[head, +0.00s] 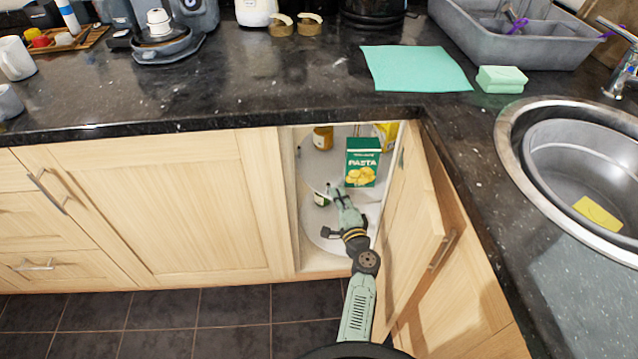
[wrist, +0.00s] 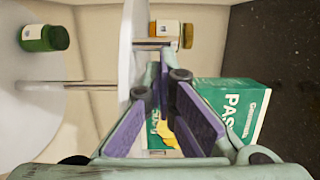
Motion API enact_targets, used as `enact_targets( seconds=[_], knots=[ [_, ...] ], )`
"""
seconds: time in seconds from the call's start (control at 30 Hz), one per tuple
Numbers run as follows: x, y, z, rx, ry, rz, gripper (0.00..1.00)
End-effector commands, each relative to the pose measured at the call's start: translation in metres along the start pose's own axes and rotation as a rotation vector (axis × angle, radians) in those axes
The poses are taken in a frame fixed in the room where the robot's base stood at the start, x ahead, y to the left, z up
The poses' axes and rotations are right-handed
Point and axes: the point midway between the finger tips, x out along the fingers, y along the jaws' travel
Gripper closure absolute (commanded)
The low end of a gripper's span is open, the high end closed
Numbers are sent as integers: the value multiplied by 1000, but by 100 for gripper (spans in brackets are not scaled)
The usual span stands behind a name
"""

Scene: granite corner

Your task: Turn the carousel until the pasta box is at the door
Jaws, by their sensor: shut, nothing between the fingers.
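The green pasta box (head: 361,172) with yellow pasta pictures stands upright on the upper white shelf of the carousel (head: 312,172), inside the open corner cupboard, towards the right of the opening. In the wrist view the pasta box (wrist: 243,100) lies just right of my gripper (wrist: 165,72), partly hidden behind the fingers. In the head view my gripper (head: 334,192) is at the cupboard opening, in front and left of the box, near the shelf edge. Its fingers are shut and empty. I cannot tell whether they touch the shelf or box.
An amber jar (head: 323,138) and a yellow packet (head: 388,133) stand farther back on the upper shelf. A green jar (head: 321,199) is on the lower shelf (head: 322,236). The open folding door (head: 415,215) stands close right of my arm. The granite counter (head: 250,85) overhangs the opening.

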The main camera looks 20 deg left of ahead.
Motion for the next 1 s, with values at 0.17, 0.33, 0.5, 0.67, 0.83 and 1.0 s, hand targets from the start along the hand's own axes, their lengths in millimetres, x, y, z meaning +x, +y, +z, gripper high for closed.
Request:
enact_targets(
  seconds=[0.17, 0.33, 0.5, 0.67, 0.83, 1.0],
  knots=[
    [12, -1, -1, -1, 2, -1, 100],
    [19, 0, 6, -2, 22, 0, 100],
    [25, 0, 16, 0, 46, 0, 100],
    [31, 1, 24, -1, 69, 1, 100],
    [39, 0, 32, 0, 94, 1, 100],
    [46, 0, 39, -1, 119, 0, 100]
  ],
)
